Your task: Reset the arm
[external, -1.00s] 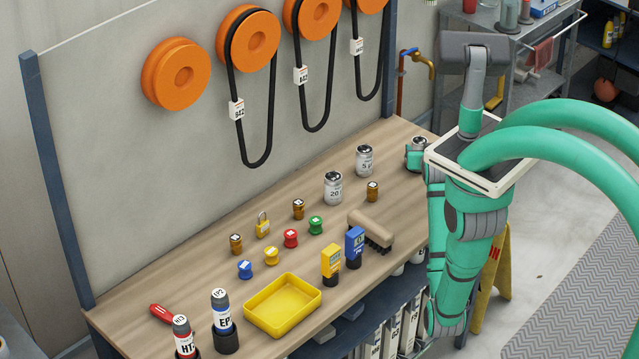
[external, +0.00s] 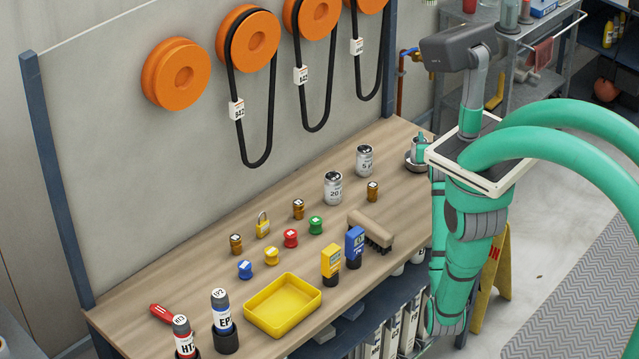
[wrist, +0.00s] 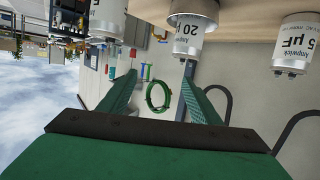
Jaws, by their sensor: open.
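My gripper (wrist: 158,78) shows in the wrist view with two green fingers spread apart and nothing between them. My arm is folded up at the right end of the workbench (external: 150,295) in the external view. A can marked 20 (external: 333,188) and a can marked 5 (external: 365,160) stand upright on the bench, left of my arm. In the wrist view they appear upside down, the 20 can (wrist: 189,45) and the 5 can (wrist: 297,45), beyond my fingers and apart from them.
A yellow tray (external: 283,323), a brush (external: 371,230), small bottles, coloured spools and a yellow padlock (external: 262,224) occupy the bench. Orange wheels with black belts (external: 248,110) hang on the back panel. A grey cart (external: 530,60) stands behind my arm; the floor at right is open.

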